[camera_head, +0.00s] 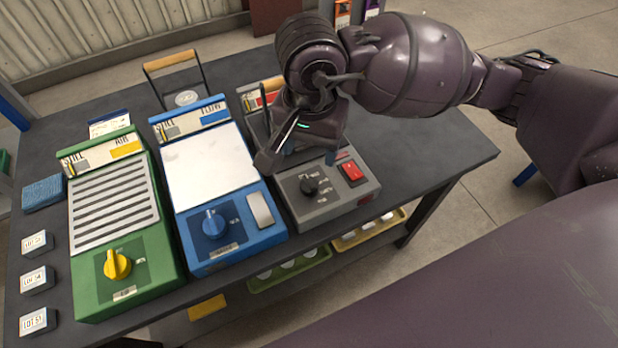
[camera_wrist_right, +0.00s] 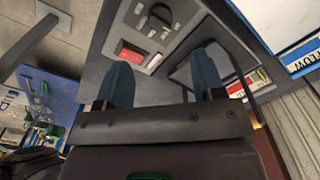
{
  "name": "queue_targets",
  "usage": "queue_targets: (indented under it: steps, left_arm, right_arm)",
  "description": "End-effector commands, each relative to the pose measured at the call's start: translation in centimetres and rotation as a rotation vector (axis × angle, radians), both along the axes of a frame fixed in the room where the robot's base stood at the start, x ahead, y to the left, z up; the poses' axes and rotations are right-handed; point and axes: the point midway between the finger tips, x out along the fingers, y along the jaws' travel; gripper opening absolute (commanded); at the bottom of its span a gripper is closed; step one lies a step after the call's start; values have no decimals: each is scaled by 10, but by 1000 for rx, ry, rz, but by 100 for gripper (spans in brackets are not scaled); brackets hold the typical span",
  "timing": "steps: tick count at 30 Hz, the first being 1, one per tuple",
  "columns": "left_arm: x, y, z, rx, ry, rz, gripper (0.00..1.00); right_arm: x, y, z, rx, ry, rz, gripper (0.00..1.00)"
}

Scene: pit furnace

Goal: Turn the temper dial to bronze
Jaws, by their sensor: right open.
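A grey box (camera_head: 318,212) at the right end of the row on the table has a black dial (camera_head: 310,186) and a red rocker switch (camera_head: 350,171) on its sloped front. My right gripper (camera_head: 298,158) hangs just above and behind this dial, empty and not touching it. The right wrist view shows its two fingers apart, with the black dial (camera_wrist_right: 160,17) beyond the fingertips. The marks around the dial are too small to read, so I cannot tell its setting or find the word bronze. My left gripper is not in view.
A blue box (camera_head: 258,242) with a blue dial (camera_head: 214,223) stands left of the grey one. A green box (camera_head: 152,280) with a yellow dial (camera_head: 117,264) is farther left. Small labelled blocks (camera_head: 37,280) lie at the table's left edge. The dark table top (camera_head: 440,155) is clear at right.

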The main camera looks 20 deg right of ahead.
Motion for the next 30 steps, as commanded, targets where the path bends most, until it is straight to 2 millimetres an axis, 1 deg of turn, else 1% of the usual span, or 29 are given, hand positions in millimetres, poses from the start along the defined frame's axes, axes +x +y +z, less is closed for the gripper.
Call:
queue_targets:
  steps: [1, 7, 12, 15, 21, 30]
  left_arm:
    - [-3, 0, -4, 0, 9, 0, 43]
    - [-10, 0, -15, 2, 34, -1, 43]
    - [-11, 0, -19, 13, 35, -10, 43]
    - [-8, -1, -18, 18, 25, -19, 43]
    - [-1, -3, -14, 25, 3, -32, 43]
    - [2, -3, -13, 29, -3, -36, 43]
  right_arm:
    - [-1, 0, -9, 0, 8, -1, 63]
    - [-1, 1, -43, 4, 14, -3, 63]
    - [-2, 1, -72, 3, 15, -3, 63]
    - [-2, 0, -86, 3, 14, -4, 63]
    - [-1, 1, -101, 5, 8, -3, 63]
    - [-1, 1, -103, 5, 4, -3, 63]
